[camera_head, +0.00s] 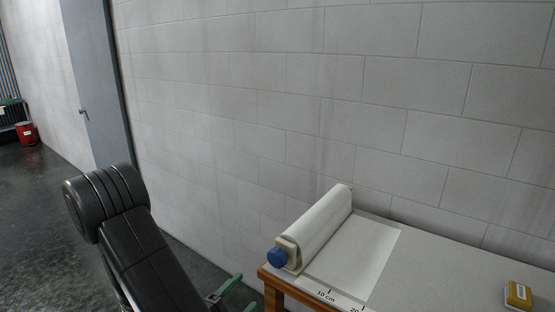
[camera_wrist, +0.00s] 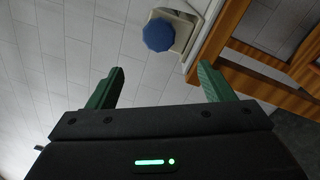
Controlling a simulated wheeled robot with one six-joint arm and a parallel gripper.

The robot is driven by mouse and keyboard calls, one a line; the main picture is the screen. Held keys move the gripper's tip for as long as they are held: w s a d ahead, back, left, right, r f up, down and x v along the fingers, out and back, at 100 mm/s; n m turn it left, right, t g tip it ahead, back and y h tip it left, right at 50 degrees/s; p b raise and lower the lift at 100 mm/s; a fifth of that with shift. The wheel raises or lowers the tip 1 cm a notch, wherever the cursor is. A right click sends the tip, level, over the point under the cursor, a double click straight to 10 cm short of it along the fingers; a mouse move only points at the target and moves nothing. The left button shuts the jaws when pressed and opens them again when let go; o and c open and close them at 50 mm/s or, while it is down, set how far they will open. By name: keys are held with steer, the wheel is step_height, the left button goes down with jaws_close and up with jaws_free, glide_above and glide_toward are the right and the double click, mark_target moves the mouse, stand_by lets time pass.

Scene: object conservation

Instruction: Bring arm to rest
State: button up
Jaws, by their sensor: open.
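My arm shows as black links at the lower left of the head view. My gripper (camera_head: 230,290) is at the bottom edge there, beside the table's left end, with part of it cut off by the frame. In the wrist view its two green fingers (camera_wrist: 160,82) stand wide apart with nothing between them. The wrist view looks past the fingers at the block wall and the table's wooden frame.
A table (camera_head: 440,262) stands against the block wall (camera_head: 300,90). On it lie a paper roll (camera_head: 318,228) with a blue end knob (camera_head: 277,257), a scale strip (camera_head: 335,296) and a yellow block (camera_head: 518,295). A red bucket (camera_head: 27,133) stands far left on open floor.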

mark_target(273, 261)
steer(key=p+x, duration=0.4)
steer(key=x, duration=1)
steer(key=shift+w+r, duration=0.1)
steer(key=shift+r, duration=0.05)
steer(key=shift+f+m+b, duration=0.25)
steer(key=shift+m+b, duration=0.1)
steer(key=shift+m, duration=0.25)
steer(key=shift+a+m+b, duration=0.15)
steer(key=shift+m+b, duration=0.3)
steer(key=shift+m, duration=0.55)
steer(key=m+b, duration=0.2)
steer(key=m, duration=0.2)
steer(key=shift+h, duration=0.3)
steer(key=m+g+b, duration=0.1)
steer(key=m+b, duration=0.2)
steer(key=m, duration=0.2)
steer(key=shift+r+m+b, duration=0.1)
steer(key=shift+m+b, duration=0.2)
steer(key=shift+r+m+b, duration=0.2)
steer(key=shift+m+b, duration=0.75)
steer(key=shift+m, duration=0.75)
steer(key=shift+h, duration=0.3)
